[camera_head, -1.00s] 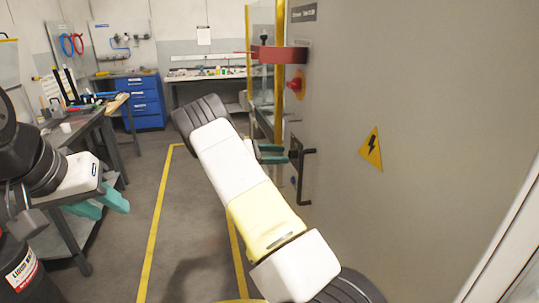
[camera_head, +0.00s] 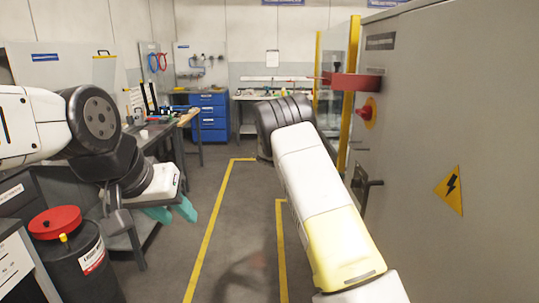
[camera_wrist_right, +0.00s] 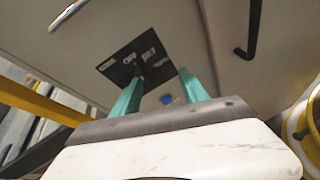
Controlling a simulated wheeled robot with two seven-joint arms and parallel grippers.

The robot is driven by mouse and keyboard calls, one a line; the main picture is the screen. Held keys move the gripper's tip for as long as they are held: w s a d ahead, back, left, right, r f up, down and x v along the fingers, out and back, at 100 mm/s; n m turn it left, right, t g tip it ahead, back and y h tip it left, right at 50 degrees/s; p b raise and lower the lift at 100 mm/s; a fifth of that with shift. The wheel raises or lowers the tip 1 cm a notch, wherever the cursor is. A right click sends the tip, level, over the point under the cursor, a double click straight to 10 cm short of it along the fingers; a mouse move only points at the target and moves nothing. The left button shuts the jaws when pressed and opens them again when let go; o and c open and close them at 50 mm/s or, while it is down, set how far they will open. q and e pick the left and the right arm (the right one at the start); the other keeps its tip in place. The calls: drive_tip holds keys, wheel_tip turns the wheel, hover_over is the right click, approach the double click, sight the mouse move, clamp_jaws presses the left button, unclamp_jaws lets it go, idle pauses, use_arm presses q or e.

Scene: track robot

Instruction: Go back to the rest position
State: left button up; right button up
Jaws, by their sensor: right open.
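My left gripper (camera_head: 172,211), with teal fingers, hangs at the left of the head view beside the workbench. Its fingers look apart with nothing between them. My right arm (camera_head: 325,215) reaches forward through the middle of the head view, beside the grey cabinet (camera_head: 415,130); its gripper is hidden there behind the arm. In the right wrist view my right gripper (camera_wrist_right: 159,76) has its teal fingers spread and empty. A dark labelled panel (camera_wrist_right: 125,67) on a grey surface shows beyond the fingertips, with a blue round spot between the fingers.
The cabinet has a black handle (camera_head: 372,186) and a red knob (camera_head: 369,111) close to my right arm. A black drum with a red lid (camera_head: 55,222) stands at lower left. Blue drawers (camera_head: 209,118) stand at the back. The yellow-lined floor (camera_head: 240,220) is clear.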

drive_tip(key=s+a+r+m+t+y, duration=0.2)
drive_tip(key=s+a+r+m+y, duration=0.2)
drive_tip(key=s, duration=0.7)
drive_tip(key=s+a+r+m+t+y, duration=0.3)
drive_tip(key=s+a+r+m+y, duration=0.1)
drive_tip(key=s, duration=0.7)
drive_tip(key=s+a+r+m+t+y, duration=0.3)
drive_tip(key=s+y, duration=0.4)
drive_tip(key=s, duration=0.4)
drive_tip(key=shift+a+r+m+y, duration=0.3)
drive_tip(key=shift+a+r+m, duration=0.45)
drive_tip(key=shift+a, duration=0.4)
